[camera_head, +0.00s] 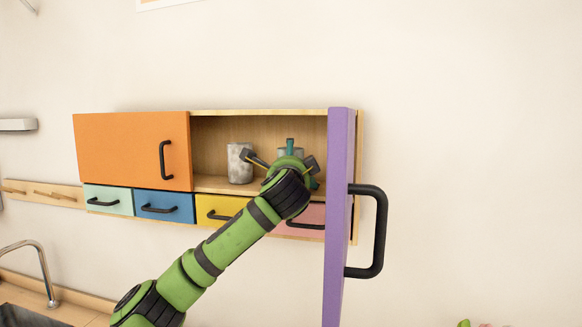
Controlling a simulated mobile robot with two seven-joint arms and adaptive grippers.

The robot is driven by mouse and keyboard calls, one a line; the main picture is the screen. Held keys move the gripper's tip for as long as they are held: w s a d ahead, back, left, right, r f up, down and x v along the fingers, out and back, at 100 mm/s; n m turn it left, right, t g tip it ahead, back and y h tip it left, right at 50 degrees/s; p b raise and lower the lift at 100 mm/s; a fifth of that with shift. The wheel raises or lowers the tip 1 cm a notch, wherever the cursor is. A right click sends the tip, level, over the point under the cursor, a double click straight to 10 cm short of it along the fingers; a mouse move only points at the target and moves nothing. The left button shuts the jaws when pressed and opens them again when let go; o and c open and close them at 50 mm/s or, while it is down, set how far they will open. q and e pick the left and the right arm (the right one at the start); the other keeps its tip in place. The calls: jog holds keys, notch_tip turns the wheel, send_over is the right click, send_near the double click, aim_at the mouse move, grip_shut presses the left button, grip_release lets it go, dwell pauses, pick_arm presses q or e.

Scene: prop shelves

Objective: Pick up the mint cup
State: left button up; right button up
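My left arm reaches up from the lower left, and its gripper (281,160) is at the open right compartment of the wall shelf. Its dark fingers are spread apart. A pale grey-green cup (299,152), possibly the mint cup, stands in the compartment behind the gripper and is mostly hidden. I cannot tell whether the fingers touch it. Teal pieces show above and beside the gripper; what they belong to is unclear. A mottled grey cup (238,165) stands upright left of the gripper. My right gripper is not in view.
The purple door (339,200) stands open to the right of the gripper, its black handle (380,230) facing outward. The orange door (120,150) is shut on the left. Coloured drawers (163,205) run below. A sink faucet (45,270) is at lower left.

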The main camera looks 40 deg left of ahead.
pick_arm(q)
jog(key=shift+s+d, duration=0.1)
jog(key=shift+s, duration=0.1)
jog(key=c, duration=1.4)
